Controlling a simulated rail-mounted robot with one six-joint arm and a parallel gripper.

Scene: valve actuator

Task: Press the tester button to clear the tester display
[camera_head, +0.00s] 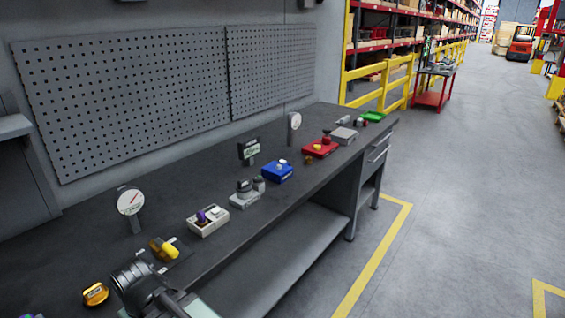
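A small black display unit (249,149) with a lit, pale green screen stands on a short post at the back of the workbench. Its text is too small to read. A blue box (277,171) with a light-coloured knob or button on top sits just in front and to the right of it. I cannot tell which part is the tester button. The dark, ribbed end of my arm with my gripper (136,284) is at the bottom left, over the near end of the bench, well apart from the display. Its fingers cannot be made out.
The dark workbench (120,236) carries a row of devices: a cream box (208,221), a grey valve block (245,197), a red box (320,148) and a yellow-handled part (164,249). Two round gauges (131,201) stand behind. A pegboard wall (125,95) borders the back.

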